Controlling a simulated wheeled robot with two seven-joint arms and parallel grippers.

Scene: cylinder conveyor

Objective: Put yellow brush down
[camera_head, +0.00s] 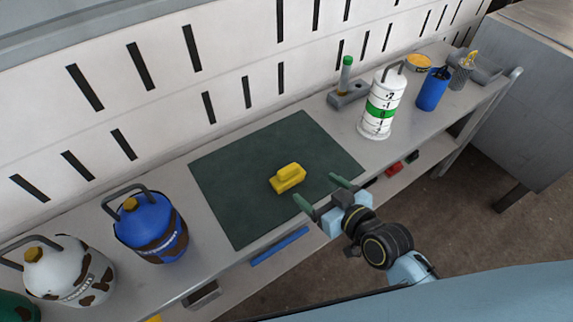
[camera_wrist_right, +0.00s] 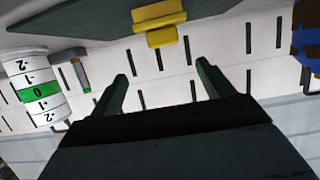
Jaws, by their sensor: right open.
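The yellow brush (camera_head: 288,178) lies on the dark green mat (camera_head: 232,208) on the bench, near the mat's middle. In the right wrist view the yellow brush (camera_wrist_right: 160,20) shows at the top, beyond the fingertips. My right gripper (camera_head: 320,190) is open and empty, its green fingers pointing toward the brush from the front edge of the bench. It is apart from the brush. The fingers also show in the right wrist view (camera_wrist_right: 163,72), spread with nothing between them. My left gripper is not in view.
A blue canister (camera_head: 150,228) and a white-brown one (camera_head: 70,270) stand left. A white cylinder with a green band (camera_head: 381,107) stands right of the mat, near a green-topped tube (camera_head: 345,75). A blue cup (camera_head: 433,90) is farther right. A slotted white wall (camera_head: 230,60) rises behind.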

